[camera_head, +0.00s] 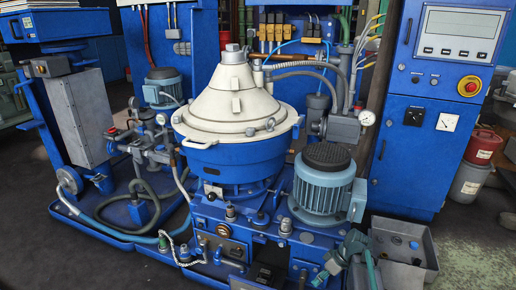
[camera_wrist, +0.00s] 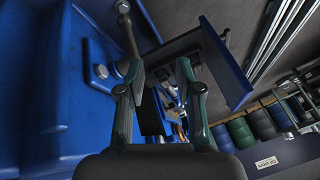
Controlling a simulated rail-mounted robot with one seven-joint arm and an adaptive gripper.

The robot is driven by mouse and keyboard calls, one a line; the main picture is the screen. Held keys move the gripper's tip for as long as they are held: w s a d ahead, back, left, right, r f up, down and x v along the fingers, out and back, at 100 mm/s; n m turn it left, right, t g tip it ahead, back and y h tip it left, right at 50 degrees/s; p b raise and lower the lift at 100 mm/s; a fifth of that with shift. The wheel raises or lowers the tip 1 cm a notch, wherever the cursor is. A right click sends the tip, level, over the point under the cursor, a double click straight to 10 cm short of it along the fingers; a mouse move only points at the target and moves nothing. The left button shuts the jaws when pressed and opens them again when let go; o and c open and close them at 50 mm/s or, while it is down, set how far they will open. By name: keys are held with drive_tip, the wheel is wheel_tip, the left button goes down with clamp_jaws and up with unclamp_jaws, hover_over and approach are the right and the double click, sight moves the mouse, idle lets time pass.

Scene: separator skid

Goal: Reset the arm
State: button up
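My gripper (camera_wrist: 160,72) shows in the wrist view with its two fingers apart and nothing held between them. In the head view my gripper (camera_head: 345,257) appears low, right of centre, in front of the motor and beside a grey open box. The rest of my arm is mostly out of view there. A blue surface with bolts lies close on the left of the fingers in the wrist view. I cannot tell whether a finger touches anything.
The separator (camera_head: 235,105) with its cream cover stands centre. The motor (camera_head: 322,185) is right of it. The grey box (camera_head: 403,250) is at lower right. The control cabinet (camera_head: 430,100) stands behind. A blue panel (camera_wrist: 226,65) and several barrels (camera_wrist: 240,132) show in the wrist view.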

drive_tip(key=s+a+f+m+g+h, duration=0.2)
drive_tip(key=s+m+g, duration=0.15)
drive_tip(key=s, duration=0.85)
drive_tip(key=s+a+f+m+g+h, duration=0.1)
drive_tip(key=s+a+m+g+h, duration=0.2)
drive_tip(key=s, duration=0.8)
drive_tip(key=s+a+f+m+g+h, duration=0.1)
drive_tip(key=s+f+m+g, duration=0.3)
drive_tip(key=s, duration=0.8)
drive_tip(key=s+r+t+p, duration=0.3)
drive_tip(key=r+p, duration=1.4)
drive_tip(key=p, duration=1.7)
drive_tip(key=shift+s+r+n+y, duration=0.15)
drive_tip(key=shift+s+n+y, duration=0.25)
drive_tip(key=shift+s, duration=0.8)
drive_tip(key=shift+d, duration=0.1)
drive_tip(key=shift+c, duration=0.3)
